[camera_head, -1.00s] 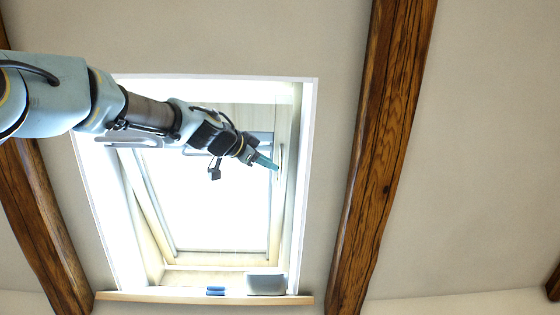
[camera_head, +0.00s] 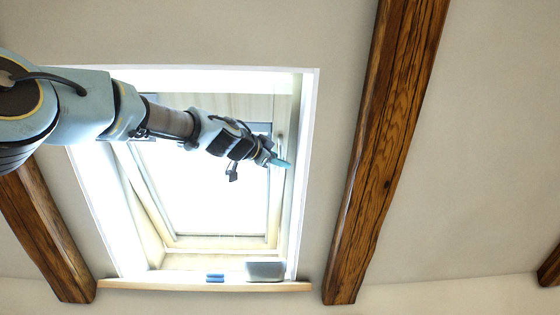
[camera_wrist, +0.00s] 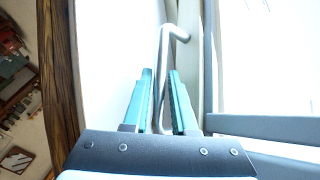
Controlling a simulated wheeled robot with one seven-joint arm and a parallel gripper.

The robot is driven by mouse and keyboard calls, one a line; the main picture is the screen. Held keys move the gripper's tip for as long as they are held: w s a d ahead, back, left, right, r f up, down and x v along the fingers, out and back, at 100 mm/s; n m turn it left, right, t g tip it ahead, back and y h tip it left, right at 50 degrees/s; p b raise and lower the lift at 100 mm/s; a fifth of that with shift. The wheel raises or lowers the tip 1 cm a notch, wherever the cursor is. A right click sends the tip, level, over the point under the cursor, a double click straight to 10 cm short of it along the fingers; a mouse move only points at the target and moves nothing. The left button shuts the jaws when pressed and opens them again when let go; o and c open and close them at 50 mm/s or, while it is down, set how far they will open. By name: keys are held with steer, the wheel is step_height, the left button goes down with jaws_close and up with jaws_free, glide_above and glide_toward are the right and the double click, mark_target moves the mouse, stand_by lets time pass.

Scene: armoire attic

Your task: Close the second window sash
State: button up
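The window sash (camera_head: 222,240) is a pale frame around bright, washed-out glass, set in a white skylight recess. Its upper part is partly hidden behind my arm. My gripper (camera_head: 290,164) is at the right side of the recess, its teal fingers pointing right. In the wrist view, my gripper (camera_wrist: 160,72) has its two teal fingers apart. A bent grey metal handle (camera_wrist: 164,55) runs through the gap seen between them and reaches past the tips. I cannot tell whether a finger touches it. A grey-blue frame bar (camera_wrist: 265,127) lies to the right.
A wooden sill (camera_head: 130,284) below the window holds a grey box (camera_head: 265,271) and small blue items (camera_head: 215,277). Dark wooden beams stand left (camera_head: 45,235) and right (camera_head: 385,150) of the recess. The sloped ceiling between the right beam and the recess is bare.

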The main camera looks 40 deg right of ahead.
jaws_close()
stand_by(1.2)
